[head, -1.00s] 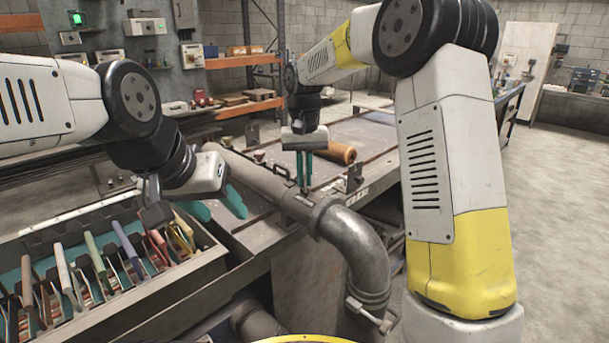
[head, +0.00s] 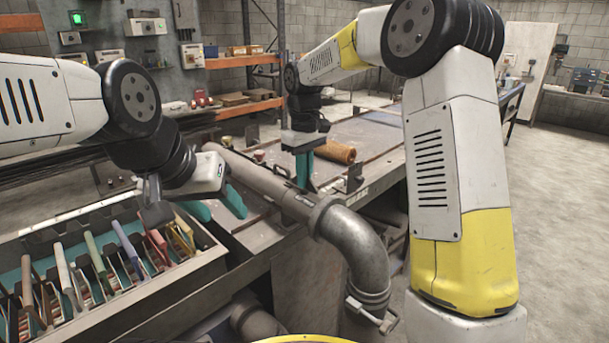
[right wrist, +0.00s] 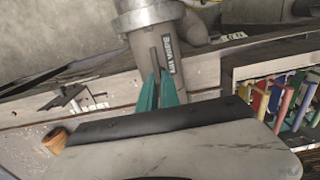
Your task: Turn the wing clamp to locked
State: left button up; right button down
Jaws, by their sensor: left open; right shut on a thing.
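My right gripper (head: 303,184) points down at the grey pipe (head: 255,178). Its teal fingers are shut on a small thin dark piece on top of the pipe, which I take for the wing clamp (right wrist: 155,58). In the right wrist view the fingertips (right wrist: 159,76) meet at this piece, beside a printed label on the pipe. The fingers hide most of the clamp, and I cannot read its lock position. My left gripper (head: 218,208) is open and empty, apart from the pipe, above the far right end of the tool rack.
A tool rack (head: 215,262) with several coloured handles stands at the lower left. The pipe bends down at an elbow (head: 365,245) with a clamp (head: 372,315) at its lower end. An orange-brown roll (head: 335,152) lies on the bench behind my right gripper.

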dwell(0.5)
jog(key=c, duration=1.6)
grip_release()
jog(key=shift+o, duration=0.2)
jog(key=shift+r, duration=3.95)
jog(key=s+d+r+m+t+y, duration=0.1)
jog(key=s+d+r+m+t, duration=0.15)
jog(key=s+d, duration=0.55)
jog(key=s+d+r+m+t+y, duration=0.1)
jog(key=s+d+m+t, duration=0.2)
jog(key=s, duration=0.8)
jog(key=s+d+f+m, duration=0.3)
jog(key=s+f, duration=0.1)
jog(key=s, duration=0.3)
jog(key=shift+d+t, duration=0.15)
jog(key=shift+t, duration=0.2)
